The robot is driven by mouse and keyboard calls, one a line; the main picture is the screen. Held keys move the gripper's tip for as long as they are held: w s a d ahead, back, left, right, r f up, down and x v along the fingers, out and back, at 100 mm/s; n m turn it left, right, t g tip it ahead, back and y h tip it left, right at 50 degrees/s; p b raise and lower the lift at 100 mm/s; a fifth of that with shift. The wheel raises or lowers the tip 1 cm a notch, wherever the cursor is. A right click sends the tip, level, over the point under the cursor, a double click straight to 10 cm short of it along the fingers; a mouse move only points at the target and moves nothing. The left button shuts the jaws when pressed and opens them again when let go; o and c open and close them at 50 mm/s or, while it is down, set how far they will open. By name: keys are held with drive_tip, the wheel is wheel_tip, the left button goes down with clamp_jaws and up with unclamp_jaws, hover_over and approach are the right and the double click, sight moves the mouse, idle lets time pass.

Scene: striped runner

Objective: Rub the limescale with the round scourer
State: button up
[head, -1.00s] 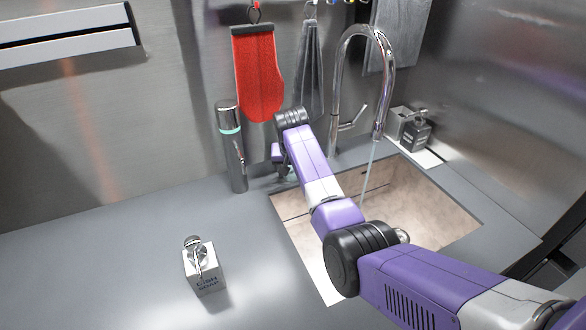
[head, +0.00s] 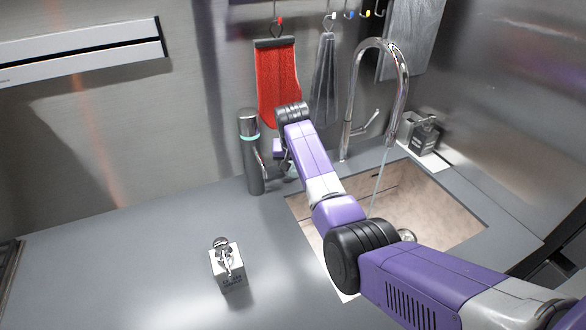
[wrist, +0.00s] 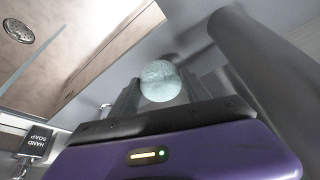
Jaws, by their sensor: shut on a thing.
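The round scourer (wrist: 160,80) is a pale grey-green disc in the wrist view. My gripper (wrist: 160,88) is shut on it, with one grey finger on each side. In the head view my gripper (head: 288,172) is small and partly hidden by my arm, beside the dark cylinder and near the back left corner of the sink; the scourer cannot be made out there. I cannot make out the limescale in either view. Whether the scourer touches any surface cannot be told.
The dark cylinder (head: 251,155) stands close left of my gripper. The sink (head: 440,205) lies right, with water running from the tap (head: 395,110). A dish soap bottle (head: 228,268) stands on the left counter. A red cloth (head: 279,85) hangs behind.

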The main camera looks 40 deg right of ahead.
drive_tip(key=shift+r+p, duration=0.95)
drive_tip(key=shift+r, duration=0.65)
drive_tip(key=shift+f, duration=0.1)
